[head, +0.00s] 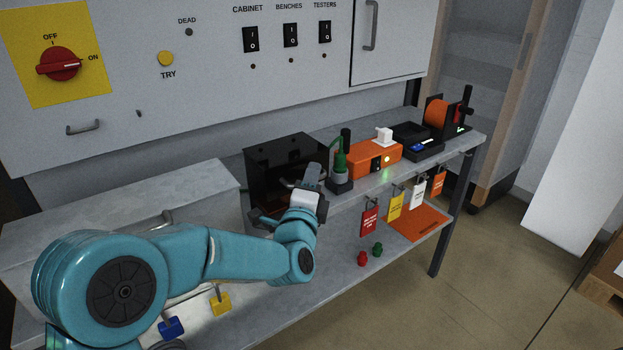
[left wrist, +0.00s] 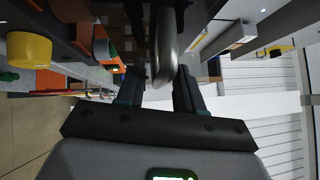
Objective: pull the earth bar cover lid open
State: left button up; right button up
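My left gripper (head: 308,187) is at the front right of a black box (head: 285,158) on the bench, below the wall panel. In the left wrist view its two fingers (left wrist: 160,92) stand apart, with a rounded grey metal bar (left wrist: 166,50), like a handle, between them. A gap shows beside the bar, and I cannot tell if either finger touches it. I cannot clearly tell which part is the earth bar cover lid; the black box is partly hidden behind my gripper. My right gripper is not in view.
A grey box (head: 110,195) stands at the left. A green post (head: 340,163), an orange unit (head: 374,160) and an orange reel (head: 437,112) stand along the bench to the right. Several tags, including a red one (head: 369,223), hang from its front edge.

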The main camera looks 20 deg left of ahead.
pick_arm(q)
grip_shut()
jog(key=shift+r, duration=0.1)
